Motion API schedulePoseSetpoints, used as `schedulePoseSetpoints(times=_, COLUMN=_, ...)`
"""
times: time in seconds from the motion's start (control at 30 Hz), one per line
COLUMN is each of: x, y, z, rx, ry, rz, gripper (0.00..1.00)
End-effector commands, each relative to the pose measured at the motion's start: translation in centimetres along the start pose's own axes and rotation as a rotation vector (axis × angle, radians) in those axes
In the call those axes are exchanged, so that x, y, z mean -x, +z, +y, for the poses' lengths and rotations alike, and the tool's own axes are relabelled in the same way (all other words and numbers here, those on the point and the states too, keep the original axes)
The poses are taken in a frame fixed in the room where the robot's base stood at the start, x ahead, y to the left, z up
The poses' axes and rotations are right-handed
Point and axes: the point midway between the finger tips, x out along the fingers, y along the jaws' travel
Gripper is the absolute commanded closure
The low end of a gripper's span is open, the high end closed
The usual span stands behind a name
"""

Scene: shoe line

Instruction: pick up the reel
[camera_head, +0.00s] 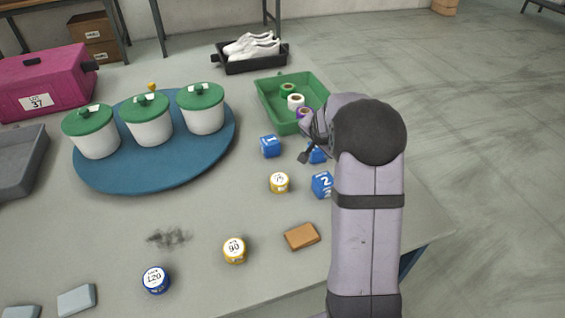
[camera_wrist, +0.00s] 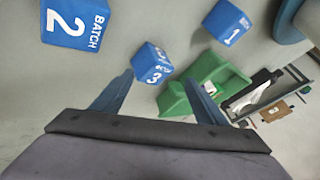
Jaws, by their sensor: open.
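Several small reels stand in a row in the green tray (camera_head: 262,98), behind my gripper in the head view. One reel has a dark green edge (camera_head: 288,88), one is white (camera_head: 296,101), and one is purple (camera_head: 304,113), partly hidden by my arm. My gripper (camera_head: 306,153) is in front of the tray, near the blue number blocks. In the wrist view my gripper (camera_wrist: 160,82) is open and empty, its fingers spread.
Blue blocks 1 (camera_head: 270,146), 2 (camera_head: 321,184) and 3 (camera_wrist: 152,63) lie near my gripper. A yellow-edged tin (camera_head: 279,183) and a brown block (camera_head: 301,236) are closer. A blue round mat (camera_head: 160,178) with lidded pots is left. A black shoe tray (camera_head: 255,66) stands behind.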

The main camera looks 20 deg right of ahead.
Motion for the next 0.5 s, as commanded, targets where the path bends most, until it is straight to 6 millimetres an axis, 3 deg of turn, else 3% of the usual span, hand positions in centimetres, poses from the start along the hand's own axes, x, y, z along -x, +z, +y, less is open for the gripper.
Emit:
schedulePoseSetpoints(times=0.03, x=2.6, y=1.9, z=-2.0, rx=0.072, ry=0.02, rz=-0.046, gripper=0.34)
schedulePoseSetpoints(times=0.23, x=7.6, y=9.0, z=-3.8, rx=0.336, ry=0.118, rz=-0.161, gripper=0.34)
schedulePoseSetpoints(times=0.4, x=9.2, y=13.5, z=-3.1, rx=0.577, ry=0.158, rz=-0.225, gripper=0.34)
schedulePoseSetpoints(times=0.5, x=9.5, y=14.6, z=-2.9, rx=0.647, ry=0.162, rz=-0.241, gripper=0.34)
